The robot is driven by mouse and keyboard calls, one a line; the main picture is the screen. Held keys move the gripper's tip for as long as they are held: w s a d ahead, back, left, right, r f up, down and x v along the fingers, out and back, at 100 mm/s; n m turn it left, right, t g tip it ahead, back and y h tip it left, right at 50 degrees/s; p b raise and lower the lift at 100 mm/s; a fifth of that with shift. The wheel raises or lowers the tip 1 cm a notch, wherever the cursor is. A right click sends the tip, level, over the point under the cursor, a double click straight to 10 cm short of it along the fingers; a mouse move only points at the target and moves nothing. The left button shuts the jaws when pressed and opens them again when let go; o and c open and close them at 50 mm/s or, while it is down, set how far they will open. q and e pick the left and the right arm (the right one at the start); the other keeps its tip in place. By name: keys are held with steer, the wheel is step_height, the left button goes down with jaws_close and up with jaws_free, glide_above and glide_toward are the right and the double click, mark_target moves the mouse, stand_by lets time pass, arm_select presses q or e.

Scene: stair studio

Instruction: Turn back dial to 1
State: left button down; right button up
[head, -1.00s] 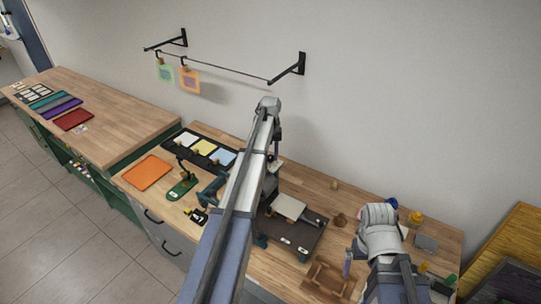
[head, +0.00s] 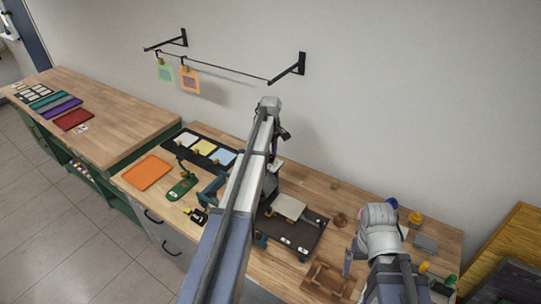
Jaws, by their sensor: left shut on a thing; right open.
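A dark press-like device (head: 312,232) stands on the wooden worktop, with a pale flat plate (head: 289,206) on it and small white labels on its front edge. My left arm reaches across its left side. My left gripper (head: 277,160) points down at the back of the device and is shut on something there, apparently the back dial. The dial and its marks are hidden by my arm, so its setting cannot be read. My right gripper (head: 348,262) is open and empty, right of the device, above the worktop near a wooden tray.
The wooden tray (head: 318,290) lies at the front. An orange mat (head: 147,169), green stand (head: 182,187) and black colour tray (head: 187,138) are left. The wall is close behind.

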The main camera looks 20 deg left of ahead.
mark_target(271, 157)
arm_select(q)
steer(key=shift+n, duration=0.5)
steer(key=c, duration=0.5)
jaws_free()
step_height(271, 157, up, 8)
steer(key=p, duration=0.8)
steer(key=shift+f, duration=0.1)
